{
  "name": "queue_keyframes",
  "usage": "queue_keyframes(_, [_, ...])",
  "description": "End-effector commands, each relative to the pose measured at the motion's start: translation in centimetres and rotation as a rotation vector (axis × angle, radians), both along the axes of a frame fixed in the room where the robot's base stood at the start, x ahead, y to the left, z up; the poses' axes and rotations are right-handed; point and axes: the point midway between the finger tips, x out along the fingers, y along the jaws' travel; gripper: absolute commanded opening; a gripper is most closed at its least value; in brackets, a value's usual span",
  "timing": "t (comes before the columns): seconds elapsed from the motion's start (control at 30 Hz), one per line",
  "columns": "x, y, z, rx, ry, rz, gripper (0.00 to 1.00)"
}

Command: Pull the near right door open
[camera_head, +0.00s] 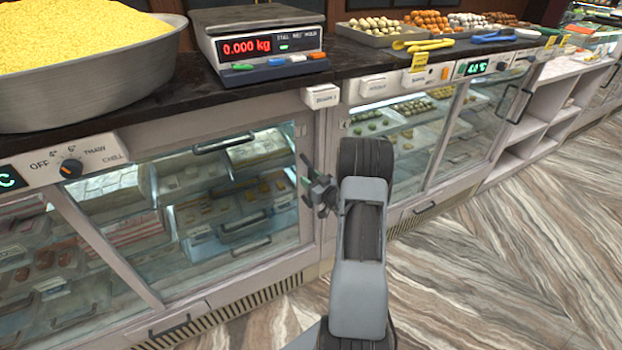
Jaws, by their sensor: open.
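The near cabinet's right glass door (172,222) is a pale-framed pane below the dark counter. It looks shut, and trays show through the glass. A dark handle (225,143) runs along its upper part. My gripper (308,184) is beside the door's right edge, in front of the pale post. Its dark fingers are open and point toward the cabinet. They look small here, and I cannot tell whether they touch anything. My arm hides part of the cabinet to the right.
On the counter are a metal basin (85,95) of yellow grains, a weighing scale (262,45) and trays of sweets (385,38). Another glass-fronted cabinet (440,130) stands to the right, then pale open shelves (540,130). The wood-patterned floor (490,260) at right is clear.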

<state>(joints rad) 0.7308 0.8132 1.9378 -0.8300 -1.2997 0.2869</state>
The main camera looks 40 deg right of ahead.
Motion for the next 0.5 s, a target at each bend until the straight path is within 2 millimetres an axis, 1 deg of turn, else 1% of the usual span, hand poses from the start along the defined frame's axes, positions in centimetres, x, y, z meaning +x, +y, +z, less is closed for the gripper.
queue_keyframes(0.33, [0.26,0.02,0.01,0.0,0.0,0.0,0.43])
queue_keyframes(0.5, [0.25,0.02,0.01,-0.001,0.0,0.0,0.27])
